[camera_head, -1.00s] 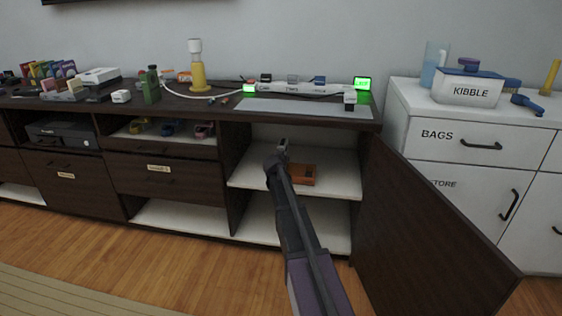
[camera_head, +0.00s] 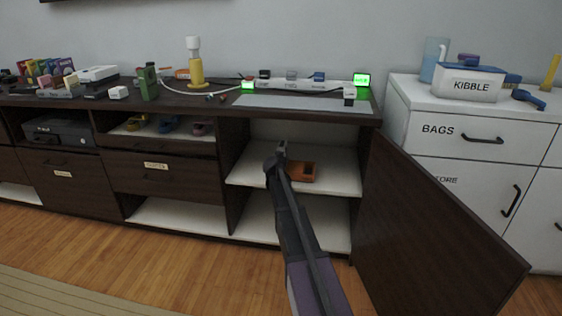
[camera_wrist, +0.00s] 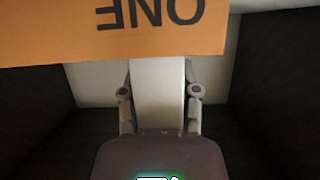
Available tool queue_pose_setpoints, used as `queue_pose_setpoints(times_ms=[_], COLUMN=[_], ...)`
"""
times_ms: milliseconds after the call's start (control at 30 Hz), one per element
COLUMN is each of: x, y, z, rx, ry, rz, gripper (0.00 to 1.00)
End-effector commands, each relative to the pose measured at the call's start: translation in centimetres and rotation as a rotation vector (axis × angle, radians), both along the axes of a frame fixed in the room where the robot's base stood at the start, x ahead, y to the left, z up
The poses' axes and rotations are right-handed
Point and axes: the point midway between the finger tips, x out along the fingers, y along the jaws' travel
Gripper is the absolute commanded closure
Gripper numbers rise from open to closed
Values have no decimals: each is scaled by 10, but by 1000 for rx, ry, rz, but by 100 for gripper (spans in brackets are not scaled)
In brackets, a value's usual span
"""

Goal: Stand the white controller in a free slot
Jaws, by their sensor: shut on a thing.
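My gripper (camera_head: 281,152) reaches into the open cabinet, above the middle shelf (camera_head: 246,174). In the wrist view its fingers (camera_wrist: 158,95) are closed on the two sides of a plain white piece (camera_wrist: 158,75), which looks like the white controller. Its far end meets or passes behind the orange holder's edge in that view; I cannot tell if they touch. The orange holder (camera_head: 302,171) sits on the shelf just right of my gripper. In the wrist view the orange face (camera_wrist: 155,35) carries the upside-down word "ONE". Its slots are not visible.
The cabinet door (camera_head: 430,220) stands open on the right. Dark side walls (camera_wrist: 280,90) flank my gripper. The countertop above holds a power strip (camera_head: 290,86) and a yellow lamp-like item (camera_head: 195,68). The shelf is bare left of the holder.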

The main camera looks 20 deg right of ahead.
Motion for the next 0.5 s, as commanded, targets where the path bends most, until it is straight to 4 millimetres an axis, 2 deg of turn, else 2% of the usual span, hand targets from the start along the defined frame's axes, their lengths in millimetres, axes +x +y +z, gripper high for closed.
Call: queue_pose_setpoints(times_ms=[500], x=[0], y=[0], z=[-9], rx=[0], ry=[0], rz=[0], gripper=[100])
